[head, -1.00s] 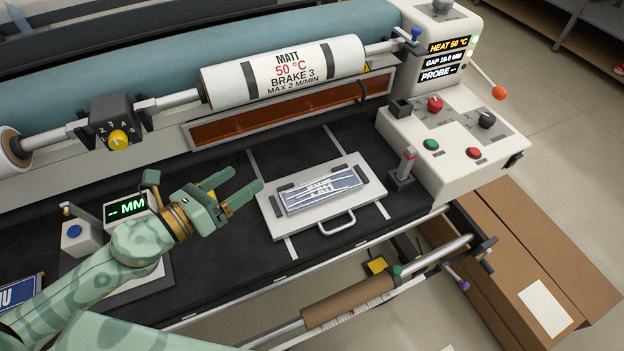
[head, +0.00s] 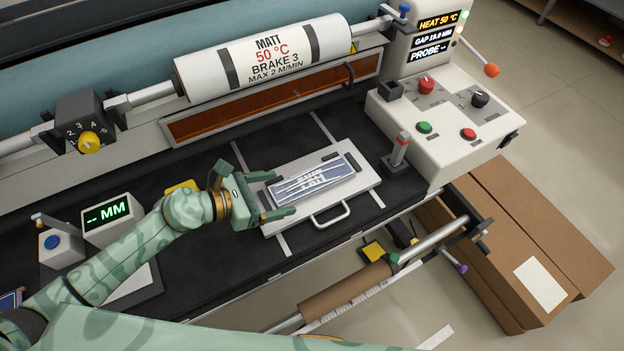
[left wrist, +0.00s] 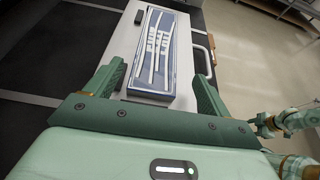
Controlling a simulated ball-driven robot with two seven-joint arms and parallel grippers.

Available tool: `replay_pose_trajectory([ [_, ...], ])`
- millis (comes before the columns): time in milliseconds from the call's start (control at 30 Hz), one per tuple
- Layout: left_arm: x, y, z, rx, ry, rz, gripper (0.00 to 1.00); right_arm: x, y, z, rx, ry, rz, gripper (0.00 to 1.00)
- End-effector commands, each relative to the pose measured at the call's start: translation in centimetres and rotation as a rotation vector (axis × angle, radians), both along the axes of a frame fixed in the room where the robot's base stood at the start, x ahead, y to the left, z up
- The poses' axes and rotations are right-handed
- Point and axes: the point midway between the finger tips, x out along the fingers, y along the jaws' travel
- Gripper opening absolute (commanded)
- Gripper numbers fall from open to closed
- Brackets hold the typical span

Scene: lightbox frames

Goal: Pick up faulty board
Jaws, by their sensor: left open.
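The board (head: 314,181), a blue and silver panel with crumpled white lettering, lies on a white tray (head: 365,182) with a front handle. My left gripper (head: 282,194) is open at the left end of the board, with one finger toward each long side. In the left wrist view the board (left wrist: 153,50) lies ahead, between the lines of the two open fingers (left wrist: 158,72), and nothing is gripped. Finger height above the tray is hard to judge. Part of my other arm shows at the right of the left wrist view; its jaws are too small to read.
A white roller (head: 265,60) and an orange window strip (head: 270,100) run behind the tray. A small red-topped lever (head: 399,152) stands right of it, beside the control box (head: 445,125). A gauge display (head: 108,213) is at left. The black bed behind the tray is clear.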

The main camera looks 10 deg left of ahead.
Motion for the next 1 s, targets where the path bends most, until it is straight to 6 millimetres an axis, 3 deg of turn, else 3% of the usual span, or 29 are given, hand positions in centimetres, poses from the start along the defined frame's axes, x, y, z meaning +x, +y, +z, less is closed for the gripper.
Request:
replay_pose_trajectory([
  [200, 2.4, -2.5, -1.2, -0.004, 0.000, 0.001, 0.82, -0.1, 0.2, -0.5, 0.003, 0.002, -0.001, 0.52],
  [500, 2.8, -3.1, -1.5, 0.000, -0.001, 0.000, 0.82, -0.1, 0.6, -0.5, 0.008, 0.002, -0.003, 0.52],
  [533, 2.8, -3.1, -1.5, 0.000, -0.001, 0.000, 0.79, -0.1, 0.6, -0.5, 0.008, 0.002, -0.003, 0.52],
  [700, 2.8, -3.1, -1.5, 0.000, -0.001, 0.000, 0.32, -0.1, 0.6, -0.6, 0.008, 0.003, -0.004, 0.52],
  [1000, 2.8, -3.1, -1.4, -0.001, -0.002, 0.001, 0.32, -0.1, 0.5, -0.5, 0.007, 0.002, -0.004, 0.52],
])
